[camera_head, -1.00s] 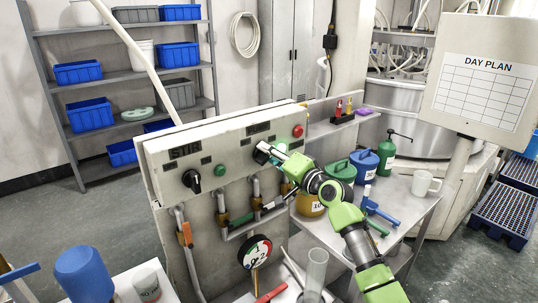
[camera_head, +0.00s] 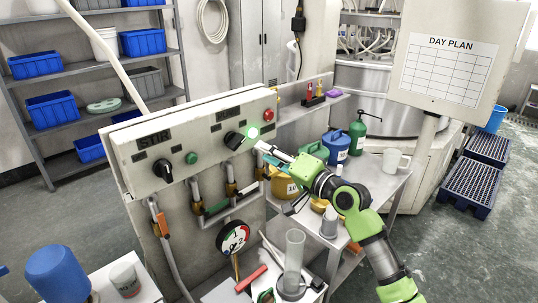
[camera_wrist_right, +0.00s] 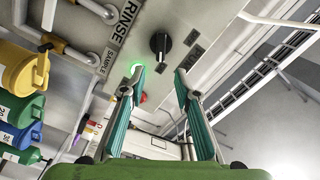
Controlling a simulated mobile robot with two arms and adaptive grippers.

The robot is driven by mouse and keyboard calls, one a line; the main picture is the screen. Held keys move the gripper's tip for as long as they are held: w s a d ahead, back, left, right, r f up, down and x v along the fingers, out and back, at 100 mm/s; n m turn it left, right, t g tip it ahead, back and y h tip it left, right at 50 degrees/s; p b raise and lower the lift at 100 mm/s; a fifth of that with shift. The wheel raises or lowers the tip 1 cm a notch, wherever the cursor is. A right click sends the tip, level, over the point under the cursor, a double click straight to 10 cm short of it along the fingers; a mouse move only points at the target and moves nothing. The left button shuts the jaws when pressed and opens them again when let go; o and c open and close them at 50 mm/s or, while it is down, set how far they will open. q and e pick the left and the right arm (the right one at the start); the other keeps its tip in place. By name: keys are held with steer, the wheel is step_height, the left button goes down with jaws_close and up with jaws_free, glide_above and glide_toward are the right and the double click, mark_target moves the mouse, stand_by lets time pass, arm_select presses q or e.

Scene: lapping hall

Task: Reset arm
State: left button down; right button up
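My right gripper (camera_head: 264,148) is in front of the grey control panel (camera_head: 205,150), just right of and below a lit green button (camera_head: 253,132). A black rotary knob (camera_head: 235,139) sits left of that button. In the right wrist view my right gripper (camera_wrist_right: 160,76) has its two teal fingers spread with nothing between them. The same knob (camera_wrist_right: 160,44) shows beyond the fingertips, apart from them. The glowing green button (camera_wrist_right: 136,72) is partly covered by the left finger. My left gripper is not in view.
A second black knob (camera_head: 162,170) is marked STIR. The bench holds a yellow container (camera_head: 284,184), a blue jug (camera_head: 336,148), a green pump bottle (camera_head: 357,132) and a white mug (camera_head: 394,161). A clear cylinder (camera_head: 292,262) stands at the front.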

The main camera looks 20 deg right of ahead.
steer(key=shift+s, duration=0.1)
stand_by(0.4)
steer(key=s+a+f+n+g+h, duration=0.1)
steer(key=s+a+f+n+g, duration=0.25)
steer(key=s+f, duration=0.55)
steer(key=s+a+f+n+g, duration=0.3)
steer(key=s+a+f, duration=0.25)
steer(key=f, duration=0.75)
steer(key=s+d+f+n+g+h, duration=0.1)
steer(key=s+f+n+g+h, duration=0.3)
steer(key=s, duration=0.9)
steer(key=s+f+g+h, duration=0.1)
steer(key=s+f+g, duration=0.3)
steer(key=s, duration=0.8)
steer(key=s+f+b, duration=0.3)
steer(key=f+b, duration=0.1)
steer(key=f, duration=3)
steer(key=s+d+f+g+b, duration=0.1)
steer(key=s+d+f+b, duration=0.2)
steer(key=s+f, duration=1.3)
steer(key=shift+s+d+f, duration=0.25)
steer(key=shift+d+f, duration=0.05)
steer(key=shift+f, duration=0.35)
